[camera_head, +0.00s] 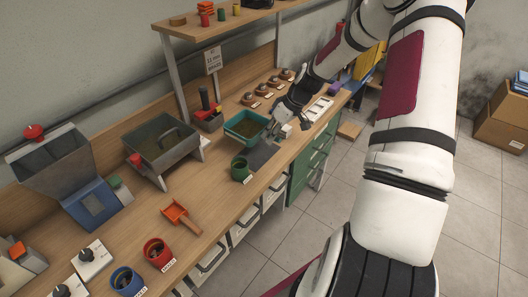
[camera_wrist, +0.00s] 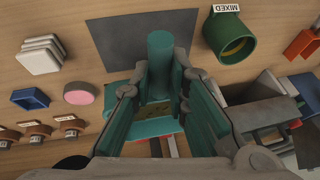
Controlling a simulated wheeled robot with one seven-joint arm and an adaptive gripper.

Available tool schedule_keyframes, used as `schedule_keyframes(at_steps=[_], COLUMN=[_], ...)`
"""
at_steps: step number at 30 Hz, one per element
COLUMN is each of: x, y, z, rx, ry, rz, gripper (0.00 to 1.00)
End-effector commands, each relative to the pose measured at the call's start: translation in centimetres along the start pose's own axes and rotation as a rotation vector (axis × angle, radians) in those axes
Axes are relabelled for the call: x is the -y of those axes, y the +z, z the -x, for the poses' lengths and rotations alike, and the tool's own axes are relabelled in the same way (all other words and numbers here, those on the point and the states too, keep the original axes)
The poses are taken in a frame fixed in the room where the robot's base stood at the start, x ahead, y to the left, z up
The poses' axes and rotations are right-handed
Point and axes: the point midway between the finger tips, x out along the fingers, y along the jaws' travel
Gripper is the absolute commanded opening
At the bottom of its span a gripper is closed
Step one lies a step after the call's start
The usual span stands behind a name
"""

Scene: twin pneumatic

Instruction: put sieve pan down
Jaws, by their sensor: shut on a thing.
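The sieve pan (camera_head: 246,124) is a teal, square-rimmed pan with a brownish bottom. It is over the far part of the workbench in the head view, beside a dark grey mat (camera_head: 263,153). My gripper (camera_head: 284,117) is at the pan's right side and is shut on it. In the wrist view, a teal cylindrical part, likely the pan's handle (camera_wrist: 160,52), stands between the fingertips of my gripper (camera_wrist: 161,80). The grey mat (camera_wrist: 120,38) lies beyond it. Whether the pan touches the bench cannot be told.
A green cup labelled MIXED (camera_wrist: 231,40) stands beside the mat; it also shows in the head view (camera_head: 240,170). A grey trough (camera_head: 160,146) stands to the left. Several brown knobbed items (camera_head: 268,84) line the back. The mat looks bare.

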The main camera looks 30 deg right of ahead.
Motion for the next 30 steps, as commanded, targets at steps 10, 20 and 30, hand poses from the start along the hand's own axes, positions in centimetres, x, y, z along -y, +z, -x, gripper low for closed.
schedule_keyframes(at_steps=[10, 20, 30], x=[-0.8, -1.5, -1.6], y=[1.6, 2.9, 3.1], z=[-4.0, -7.2, -7.4], rx=[-0.001, -0.001, 0.0], ry=[-0.001, 0.0, 0.0], rz=[-0.001, 0.0, -0.001], gripper=[0.0, 0.0, 0.17])
